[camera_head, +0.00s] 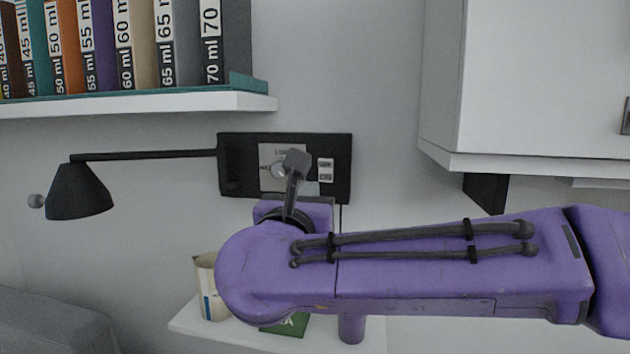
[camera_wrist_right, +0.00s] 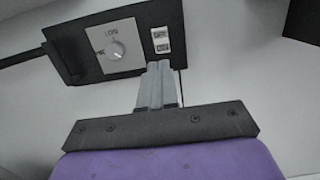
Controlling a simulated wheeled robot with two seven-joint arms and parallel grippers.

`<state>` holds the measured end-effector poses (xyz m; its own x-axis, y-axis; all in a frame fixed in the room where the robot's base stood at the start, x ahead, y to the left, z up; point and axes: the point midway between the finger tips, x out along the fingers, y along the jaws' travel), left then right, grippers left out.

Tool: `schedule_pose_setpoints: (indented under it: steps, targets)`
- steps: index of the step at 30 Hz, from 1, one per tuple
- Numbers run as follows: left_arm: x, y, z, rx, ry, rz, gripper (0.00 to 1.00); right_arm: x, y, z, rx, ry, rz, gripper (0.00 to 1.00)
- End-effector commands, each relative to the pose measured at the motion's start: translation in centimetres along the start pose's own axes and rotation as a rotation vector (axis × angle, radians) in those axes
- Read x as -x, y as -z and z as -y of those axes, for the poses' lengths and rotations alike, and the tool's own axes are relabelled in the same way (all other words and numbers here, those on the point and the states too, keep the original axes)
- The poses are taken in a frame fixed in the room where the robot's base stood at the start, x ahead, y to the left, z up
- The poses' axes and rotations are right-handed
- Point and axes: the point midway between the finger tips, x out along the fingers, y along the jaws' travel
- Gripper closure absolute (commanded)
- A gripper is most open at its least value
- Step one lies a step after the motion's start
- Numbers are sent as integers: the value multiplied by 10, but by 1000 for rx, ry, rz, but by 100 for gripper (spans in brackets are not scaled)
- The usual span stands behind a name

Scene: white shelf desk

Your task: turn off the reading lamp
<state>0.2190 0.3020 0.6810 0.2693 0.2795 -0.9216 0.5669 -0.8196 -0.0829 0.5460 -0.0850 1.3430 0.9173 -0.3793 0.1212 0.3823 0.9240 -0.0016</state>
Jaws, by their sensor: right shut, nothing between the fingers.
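The reading lamp (camera_head: 80,192) has a black conical shade on a black arm that runs right to a dark wall panel (camera_head: 235,178). My right gripper (camera_head: 297,160) is shut and empty in front of the panel, overlapping the knob's right side. In the wrist view its fingertips (camera_wrist_right: 160,68) point just below the white pair, right of the knob. Contact cannot be told.
A shelf (camera_head: 150,105) with a row of labelled books is above the lamp. A white cabinet (camera_head: 545,80) hangs at the upper right. A cup (camera_head: 208,285) and a green item (camera_head: 287,325) stand on a lower white shelf (camera_head: 190,325), partly behind my right arm.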

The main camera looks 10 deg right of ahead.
Motion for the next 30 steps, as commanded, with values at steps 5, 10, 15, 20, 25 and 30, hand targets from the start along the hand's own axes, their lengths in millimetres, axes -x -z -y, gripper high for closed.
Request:
schedule_pose_setpoints:
  steps: [5, 10, 15, 20, 25, 30]
  targets:
    - [24, 10, 2, 0, 0, 0, 57, -41, -6, 2, 1, 5, -2, 100]
    - [42, 17, 4, 0, 0, 0, 57, -78, -7, 2, 0, 7, -2, 100]
    - [59, 24, 5, 0, 0, 0, 57, -107, -6, 2, 2, 5, -1, 100]
    - [65, 27, 6, 0, 0, 0, 57, -121, -3, 2, 1, 5, 0, 100]
    - [64, 26, 6, 0, 0, 0, 57, -123, 0, 2, 0, 4, 1, 100]
    - [64, 26, 6, 0, 0, 0, 57, -123, 0, 2, 0, 4, 1, 100]
